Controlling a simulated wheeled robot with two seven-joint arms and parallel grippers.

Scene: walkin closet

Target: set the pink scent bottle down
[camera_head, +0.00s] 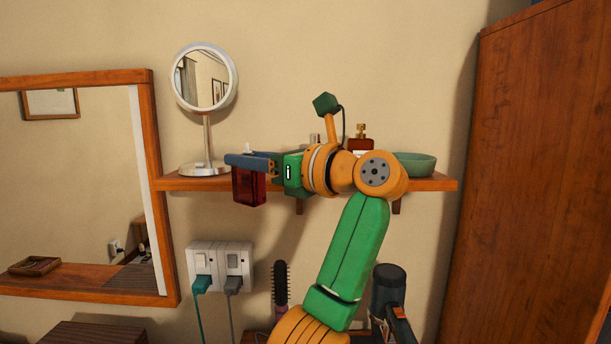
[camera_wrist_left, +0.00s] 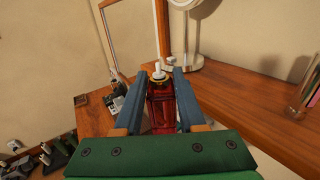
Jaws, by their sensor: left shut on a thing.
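The pink scent bottle (camera_head: 249,188) looks dark red and see-through, with a white top. My left gripper (camera_head: 240,160) is shut on its upper part and holds it upright. In the head view the bottle overlaps the front edge of the wooden wall shelf (camera_head: 435,184), its base lower than the edge. In the left wrist view the bottle (camera_wrist_left: 162,108) stands between the two blue fingers of the left gripper (camera_wrist_left: 160,75), left of the shelf (camera_wrist_left: 240,95) and apart from its top. My right gripper is not in view.
A round mirror (camera_head: 205,80) stands on the shelf's left part. A gold-capped bottle (camera_head: 361,145) and a green bowl (camera_head: 415,163) are on its right, partly behind my arm. The wrist view shows a glass with sticks (camera_wrist_left: 308,92) and bare shelf between. A tall wooden cabinet (camera_head: 545,180) is right.

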